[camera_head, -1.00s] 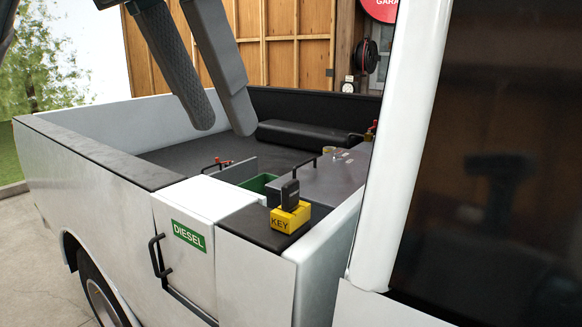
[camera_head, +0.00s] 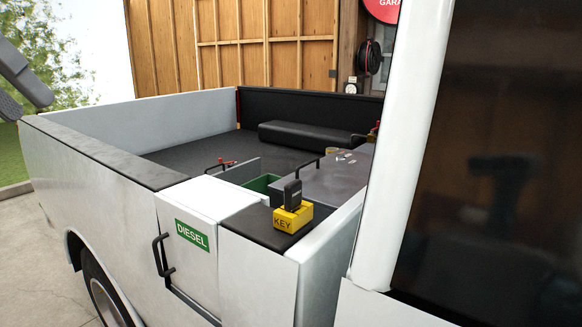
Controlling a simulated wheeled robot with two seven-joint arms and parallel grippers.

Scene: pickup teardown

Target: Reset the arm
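My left gripper (camera_head: 22,88) is at the far left edge of the head view, outside the truck bed and above its side wall. Its two dark fingers show with a gap between them, and nothing is held in the visible part. The rest of the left arm is out of the picture. My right gripper is not directly in view.
The white pickup's bed (camera_head: 200,155) fills the middle. A yellow KEY block (camera_head: 291,217) holding a black key (camera_head: 292,193) sits on the side ledge beside the DIESEL box (camera_head: 196,215). A green bin (camera_head: 262,184) and grey lid (camera_head: 333,178) lie behind. The cab pillar (camera_head: 404,140) stands right.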

